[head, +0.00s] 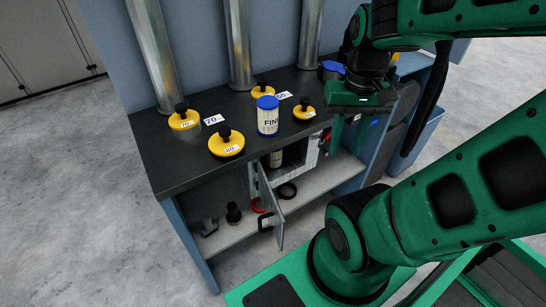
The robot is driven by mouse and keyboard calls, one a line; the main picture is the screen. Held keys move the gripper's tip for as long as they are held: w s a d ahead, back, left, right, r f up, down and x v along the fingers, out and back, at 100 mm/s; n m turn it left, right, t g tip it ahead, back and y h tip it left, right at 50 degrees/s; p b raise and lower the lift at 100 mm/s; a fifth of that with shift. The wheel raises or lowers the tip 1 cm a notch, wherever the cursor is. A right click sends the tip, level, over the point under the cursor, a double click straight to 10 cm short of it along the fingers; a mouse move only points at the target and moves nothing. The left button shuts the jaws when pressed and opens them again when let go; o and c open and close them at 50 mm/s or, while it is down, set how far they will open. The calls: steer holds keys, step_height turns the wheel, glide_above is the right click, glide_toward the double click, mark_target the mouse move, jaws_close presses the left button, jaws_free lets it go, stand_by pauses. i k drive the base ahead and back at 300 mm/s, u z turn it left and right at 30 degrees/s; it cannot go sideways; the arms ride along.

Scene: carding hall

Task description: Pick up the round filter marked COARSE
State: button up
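A round white filter (268,122) with a blue cap stands upright on the dark worktop; its label reads "FIN", the rest turned away, so it is not marked COARSE. A pale cylinder (276,158), perhaps another filter, shows partly inside the small cabinet under the worktop; no marking is readable. A blue-rimmed dark round thing (332,69) sits at the back right, partly behind my arm. No COARSE label is readable. My gripper (350,150) points down at the worktop's right front edge, its green fingers apart and seemingly empty.
Yellow discs with black knobs (227,145) and number cards (214,120) stand on the worktop (165,165). Metal pipes (239,45) rise behind. The cabinet door (268,205) hangs open over the lower shelf (228,235), which holds rings and small dark parts. Floor at left is clear.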

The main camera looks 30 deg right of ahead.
mark_target(274, 162)
steer(key=k, duration=0.45)
steer(key=z, duration=1.5)
steer(key=k, duration=0.85)
steer(key=u, duration=0.9)
steer(key=i, duration=0.5)
